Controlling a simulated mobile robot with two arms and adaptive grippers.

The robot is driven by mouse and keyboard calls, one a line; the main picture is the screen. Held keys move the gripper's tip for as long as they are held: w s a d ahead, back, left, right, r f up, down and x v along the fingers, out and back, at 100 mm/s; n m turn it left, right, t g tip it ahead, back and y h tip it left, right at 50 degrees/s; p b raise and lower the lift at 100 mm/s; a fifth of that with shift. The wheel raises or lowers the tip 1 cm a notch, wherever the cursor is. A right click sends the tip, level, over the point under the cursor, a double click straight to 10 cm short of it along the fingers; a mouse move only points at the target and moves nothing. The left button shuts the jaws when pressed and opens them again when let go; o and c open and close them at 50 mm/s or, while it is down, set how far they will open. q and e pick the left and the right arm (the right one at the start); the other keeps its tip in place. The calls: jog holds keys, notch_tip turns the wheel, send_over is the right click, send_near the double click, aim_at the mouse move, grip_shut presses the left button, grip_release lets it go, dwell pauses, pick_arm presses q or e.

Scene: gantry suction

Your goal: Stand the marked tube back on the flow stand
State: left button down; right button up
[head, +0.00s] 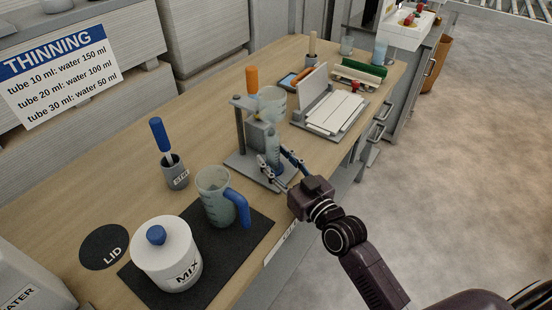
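The flow stand (243,167) is a grey stand with a flat base, a dark post and a clear cup (272,103) at its top, in the middle of the bench. The marked tube (273,146) is a slim, clear bluish tube, upright below the cup at the stand's right side. My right gripper (274,166) reaches in from the lower right. Its two fingers are spread apart around the lower part of the tube. I cannot tell whether they touch it, or whether the tube's foot rests on the base. My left gripper is out of view.
A beaker with a blue handle (215,197) and a white MIX pot (168,258) stand on a black mat (250,232). A STIR holder (175,172) is to the left. A tray of white strips (335,112) lies behind. Bare bench lies left of the stand.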

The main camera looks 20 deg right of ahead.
jog(key=shift+r, duration=0.3)
jog(key=v, duration=0.3)
jog(key=b+v, duration=0.1)
jog(key=v, duration=0.6)
jog(key=shift+s+d+f, duration=0.1)
jog(key=shift+s+f, duration=0.15)
jog(key=shift+s, duration=0.05)
jog(key=shift+s+d+r, duration=0.1)
jog(key=shift+s+d, duration=0.1)
jog(key=shift+s, duration=0.45)
